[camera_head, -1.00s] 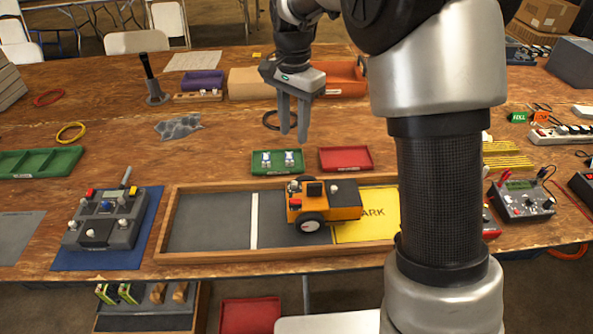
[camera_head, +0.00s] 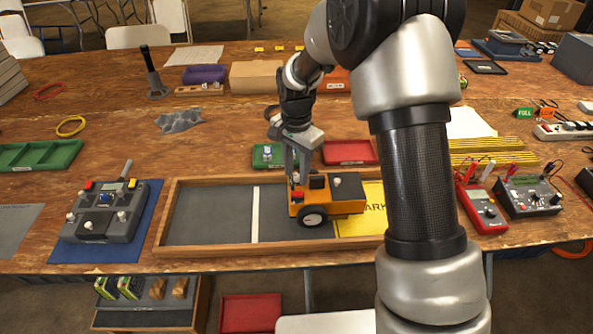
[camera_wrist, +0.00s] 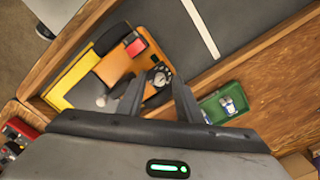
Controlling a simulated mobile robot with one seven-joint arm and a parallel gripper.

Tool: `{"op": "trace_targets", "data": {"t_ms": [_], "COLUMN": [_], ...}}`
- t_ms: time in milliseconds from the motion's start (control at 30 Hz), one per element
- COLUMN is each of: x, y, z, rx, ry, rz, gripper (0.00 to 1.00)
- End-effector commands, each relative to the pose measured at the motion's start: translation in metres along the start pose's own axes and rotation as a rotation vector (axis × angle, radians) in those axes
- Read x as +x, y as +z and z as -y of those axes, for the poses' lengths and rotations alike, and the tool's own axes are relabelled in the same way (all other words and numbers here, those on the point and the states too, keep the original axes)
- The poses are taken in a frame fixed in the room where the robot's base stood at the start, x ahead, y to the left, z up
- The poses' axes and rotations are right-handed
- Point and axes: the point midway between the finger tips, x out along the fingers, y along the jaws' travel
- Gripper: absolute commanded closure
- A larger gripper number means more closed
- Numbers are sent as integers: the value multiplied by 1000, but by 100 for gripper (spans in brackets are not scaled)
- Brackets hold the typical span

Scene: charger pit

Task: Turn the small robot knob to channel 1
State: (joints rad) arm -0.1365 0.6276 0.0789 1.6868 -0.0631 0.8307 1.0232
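The small orange robot (camera_head: 330,207) stands in a wood-framed tray, with black wheels and a dark block on top; it also shows in the wrist view (camera_wrist: 115,70). Its small round knob (camera_wrist: 160,77) sits near one end of its top. My gripper (camera_head: 294,183) points down over that end of the robot. In the wrist view my gripper (camera_wrist: 160,82) has its two fingers apart, one on either side of the knob, with a gap showing. I cannot tell whether the fingertips are down at knob height. The channel marks are too small to read.
The framed tray (camera_head: 165,222) has a white stripe and a yellow park pad (camera_head: 360,226). A green bin (camera_head: 259,158) and a red bin (camera_head: 345,152) stand just behind it. A grey control box (camera_head: 100,212) lies left; a red meter (camera_head: 484,210) lies right.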

Motion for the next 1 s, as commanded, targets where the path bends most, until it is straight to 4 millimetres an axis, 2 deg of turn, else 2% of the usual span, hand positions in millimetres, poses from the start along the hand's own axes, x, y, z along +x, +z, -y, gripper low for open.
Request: {"op": "trace_targets", "data": {"t_ms": [267, 400, 467, 767, 1000], "x": [1, 1, 1, 0, -1], "y": [0, 0, 0, 0, 0], "z": [0, 0, 0, 0, 0], "rx": [0, 1, 1, -23, -138], "ry": [-1, -1, -1, -1, -1], "rz": [0, 0, 0, 0, 0], "gripper": [69, 93, 100, 100, 100]}}
